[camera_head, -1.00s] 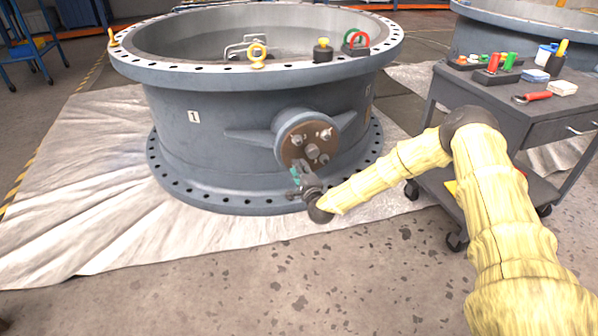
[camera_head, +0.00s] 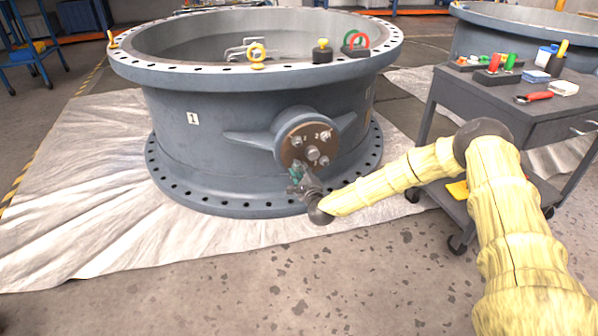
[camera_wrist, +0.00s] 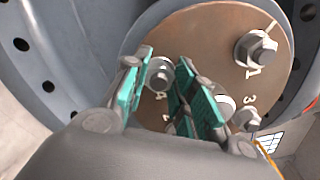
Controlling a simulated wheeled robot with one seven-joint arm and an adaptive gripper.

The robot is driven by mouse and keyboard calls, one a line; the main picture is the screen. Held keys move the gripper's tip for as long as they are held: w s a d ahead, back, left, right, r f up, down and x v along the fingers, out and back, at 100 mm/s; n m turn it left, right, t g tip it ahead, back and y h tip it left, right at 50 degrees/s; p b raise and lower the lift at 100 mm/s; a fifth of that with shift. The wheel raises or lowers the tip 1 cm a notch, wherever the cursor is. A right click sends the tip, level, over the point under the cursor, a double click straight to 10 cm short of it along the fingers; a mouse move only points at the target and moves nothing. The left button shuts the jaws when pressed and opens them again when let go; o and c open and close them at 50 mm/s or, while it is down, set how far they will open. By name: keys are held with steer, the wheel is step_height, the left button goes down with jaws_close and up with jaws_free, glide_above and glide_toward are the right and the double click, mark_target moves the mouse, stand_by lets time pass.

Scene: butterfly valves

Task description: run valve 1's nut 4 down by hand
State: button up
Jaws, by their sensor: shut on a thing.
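Valve 1 (camera_head: 200,150) is the big grey flanged ring body with a white "1" plate. A brown round cover (camera_head: 292,150) on its side carries bolts and nuts with stamped numbers; the cover also shows in the wrist view (camera_wrist: 205,40). Nut 4 (camera_wrist: 158,73) is a grey hex nut beside the stamped 4 in the wrist view. My gripper (camera_wrist: 163,80) has its teal-padded fingers on both sides of nut 4, shut on it. In the head view my gripper (camera_head: 298,172) reaches the cover's lower left and hides that nut.
Nut 1 (camera_wrist: 256,48) and nut 3 (camera_wrist: 246,118) stand close by on the cover. A grey cart (camera_head: 465,95) with tools is at the right. The sheeted floor at left is clear.

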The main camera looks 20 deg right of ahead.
steer(key=o, duration=1)
steer(key=shift+s, duration=0.1)
steer(key=s, duration=1.1)
steer(key=shift+s+d, duration=0.25)
steer(key=shift+s, duration=0.15)
steer(key=shift+a+f, duration=0.1)
